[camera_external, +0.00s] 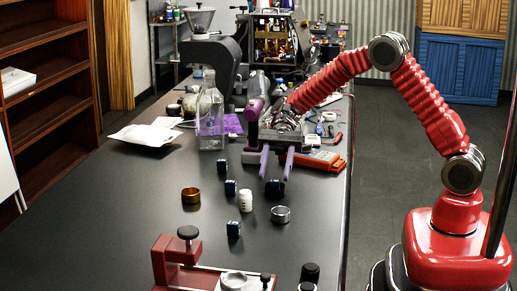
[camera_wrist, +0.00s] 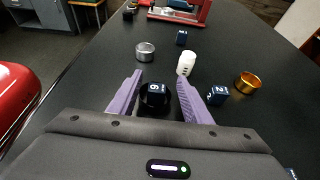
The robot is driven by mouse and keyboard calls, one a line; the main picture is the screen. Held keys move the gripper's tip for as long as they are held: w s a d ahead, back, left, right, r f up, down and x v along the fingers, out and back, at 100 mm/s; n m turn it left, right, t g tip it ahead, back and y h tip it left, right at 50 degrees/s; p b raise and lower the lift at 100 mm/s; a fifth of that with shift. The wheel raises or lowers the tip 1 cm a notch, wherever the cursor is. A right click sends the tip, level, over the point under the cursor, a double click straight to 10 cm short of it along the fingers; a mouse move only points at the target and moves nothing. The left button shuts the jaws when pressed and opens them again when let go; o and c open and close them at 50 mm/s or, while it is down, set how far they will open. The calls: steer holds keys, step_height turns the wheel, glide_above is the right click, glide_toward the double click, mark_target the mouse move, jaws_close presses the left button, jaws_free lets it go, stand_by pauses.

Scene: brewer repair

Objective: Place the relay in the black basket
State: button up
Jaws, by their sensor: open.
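A small dark blue cube with pale digits, likely the relay, shows between my fingers in the wrist view (camera_wrist: 157,88) and below them in the external view (camera_external: 274,186). It appears to sit in a round black basket (camera_wrist: 154,103), whose dark rim shows around it; how deep it sits I cannot tell. My gripper (camera_external: 275,176) has its two purple fingers apart, one on each side of the cube and basket in the wrist view (camera_wrist: 160,77). Nothing is held between them. Similar cubes stand on the table at the left (camera_external: 230,187) and nearer the external camera (camera_external: 233,229).
A white bottle (camera_external: 245,202), a silver basket (camera_external: 280,215) and a gold basket (camera_external: 191,196) stand close by on the black table (camera_external: 120,215). A red fixture (camera_external: 178,262) stands at the near edge. A glass bottle (camera_external: 210,115) stands behind.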

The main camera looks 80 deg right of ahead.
steer(key=shift+r, duration=2.7)
steer(key=s+a+r+n+h, duration=0.2)
steer(key=s+n+h, duration=0.15)
steer(key=s, duration=0.35)
steer(key=s+a+r+n+h, duration=0.1)
steer(key=s+r+n+h, duration=0.2)
steer(key=s, duration=0.4)
steer(key=s+d+n+t+h, duration=0.2)
steer(key=s+n+h, duration=0.1)
steer(key=s+n, duration=0.2)
steer(key=s+d+n+t+h, duration=0.3)
steer(key=s+n, duration=0.3)
steer(key=s, duration=0.2)
steer(key=shift+d+f+t+h, duration=0.3)
steer(key=shift+f+h, duration=0.1)
steer(key=shift+h, duration=0.05)
